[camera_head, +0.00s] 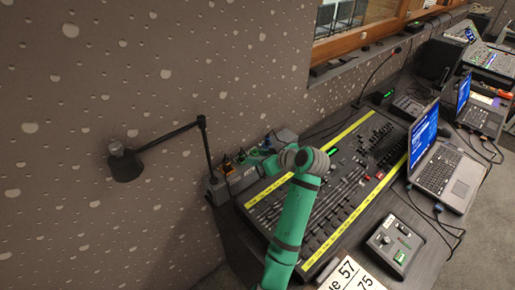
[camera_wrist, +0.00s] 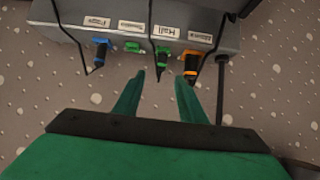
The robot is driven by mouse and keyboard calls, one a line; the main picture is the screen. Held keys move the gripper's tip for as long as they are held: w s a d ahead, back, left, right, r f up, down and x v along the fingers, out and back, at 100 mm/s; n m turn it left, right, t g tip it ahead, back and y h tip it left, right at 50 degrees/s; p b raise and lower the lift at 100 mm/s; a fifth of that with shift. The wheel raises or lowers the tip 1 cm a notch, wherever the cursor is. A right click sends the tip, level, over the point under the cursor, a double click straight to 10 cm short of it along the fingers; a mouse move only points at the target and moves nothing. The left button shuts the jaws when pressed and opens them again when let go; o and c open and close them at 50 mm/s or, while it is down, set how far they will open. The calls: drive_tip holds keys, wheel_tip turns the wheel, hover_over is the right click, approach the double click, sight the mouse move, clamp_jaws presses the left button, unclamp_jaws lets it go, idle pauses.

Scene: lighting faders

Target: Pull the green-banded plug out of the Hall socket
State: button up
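In the wrist view, the green-banded plug (camera_wrist: 162,62) sits in the socket box (camera_wrist: 225,42) beside the white Hall label (camera_wrist: 166,31). Its black body points toward my gripper. My gripper (camera_wrist: 160,78) is open, with one green finger on each side of the plug's line. The fingertips look close to the plug's black end, and I see no contact. In the head view, my gripper (camera_head: 262,158) is at the box (camera_head: 243,178) by the wall and partly hides it.
A blue-banded plug (camera_wrist: 100,52) and an empty-looking green socket (camera_wrist: 132,47) are left of the plug. An orange-banded plug (camera_wrist: 191,66) is close beside the right finger. Thin black cables cross the box. A desk lamp (camera_head: 127,165) and fader console (camera_head: 318,190) flank the box.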

sight(243, 154)
drive_tip(key=x, duration=0.8)
drive_tip(key=shift+s+a+r, duration=0.15)
drive_tip(key=shift+a, duration=0.25)
drive_tip(key=shift+w+d+f, duration=0.15)
drive_tip(key=shift+w+f, duration=0.25)
drive_tip(key=shift+c, duration=0.7)
clamp_jaws()
drive_tip(key=shift+r, duration=0.3)
drive_tip(key=shift+w+r, duration=0.1)
drive_tip(key=shift+r, duration=2)
